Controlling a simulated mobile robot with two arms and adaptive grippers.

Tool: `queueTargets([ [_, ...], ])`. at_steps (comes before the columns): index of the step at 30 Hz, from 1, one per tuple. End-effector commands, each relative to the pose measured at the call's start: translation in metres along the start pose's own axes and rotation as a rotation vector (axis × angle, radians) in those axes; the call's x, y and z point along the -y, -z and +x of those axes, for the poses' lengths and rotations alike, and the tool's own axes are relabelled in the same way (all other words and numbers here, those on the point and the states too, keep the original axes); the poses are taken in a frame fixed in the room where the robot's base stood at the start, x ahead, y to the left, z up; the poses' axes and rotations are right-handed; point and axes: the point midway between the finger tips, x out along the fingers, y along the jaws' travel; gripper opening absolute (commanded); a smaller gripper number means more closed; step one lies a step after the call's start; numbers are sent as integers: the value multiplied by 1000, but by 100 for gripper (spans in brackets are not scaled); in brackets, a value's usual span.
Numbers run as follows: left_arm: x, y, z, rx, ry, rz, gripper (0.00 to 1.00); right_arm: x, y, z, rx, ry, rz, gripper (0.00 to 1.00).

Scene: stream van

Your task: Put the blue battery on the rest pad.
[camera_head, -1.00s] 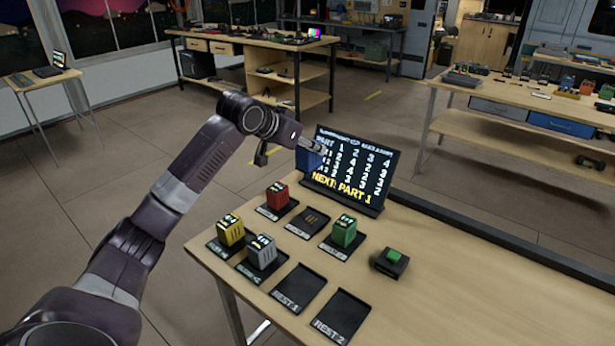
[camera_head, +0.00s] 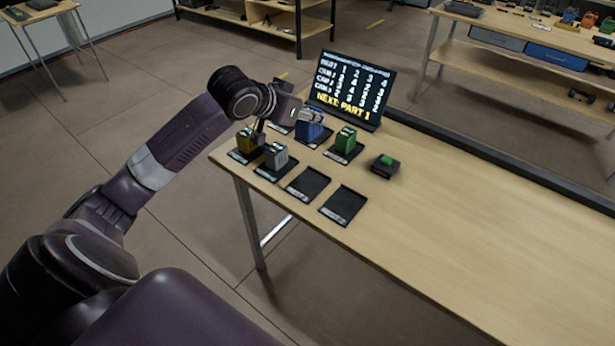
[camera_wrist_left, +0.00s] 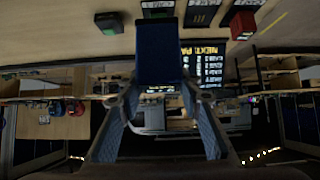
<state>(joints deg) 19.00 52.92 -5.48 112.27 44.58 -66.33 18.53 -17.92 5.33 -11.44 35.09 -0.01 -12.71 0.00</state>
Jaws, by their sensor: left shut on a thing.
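The blue battery (camera_head: 310,128) is in my left gripper (camera_head: 312,117), at the back middle pad of the bench. I cannot tell whether it touches that pad. In the left wrist view the blue battery (camera_wrist_left: 160,52) sits between the fingertips of the left gripper (camera_wrist_left: 158,90). Two empty black rest pads lie at the front: one on the left (camera_head: 307,184) and one on the right (camera_head: 343,205). Their labels are too small to read now. My right gripper is not in view.
A green battery (camera_head: 345,141), a grey one (camera_head: 276,156) and a yellow one (camera_head: 247,140) stand on pads. A red battery (camera_wrist_left: 243,25) shows in the left wrist view. A screen (camera_head: 350,88) reads "NEXT: PART 1". A green button box (camera_head: 385,165) stands right; the bench beyond is clear.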

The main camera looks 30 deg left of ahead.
Motion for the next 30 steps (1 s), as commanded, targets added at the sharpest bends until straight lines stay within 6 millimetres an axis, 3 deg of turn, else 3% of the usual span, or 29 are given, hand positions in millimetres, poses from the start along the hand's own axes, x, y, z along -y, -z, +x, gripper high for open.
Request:
queueTargets([
  [1,0,-13,9,6,-2,-3,0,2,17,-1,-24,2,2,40],
  [3,-1,-29,20,6,-3,-2,0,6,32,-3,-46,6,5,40],
  [7,-1,-56,41,6,-2,-3,0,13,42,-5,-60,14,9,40],
  [12,0,-87,66,2,-1,-2,0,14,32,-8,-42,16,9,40],
  [19,0,-105,80,-2,-1,1,0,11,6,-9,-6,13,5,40],
  [30,0,-139,106,-1,-1,1,0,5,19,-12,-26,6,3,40],
])
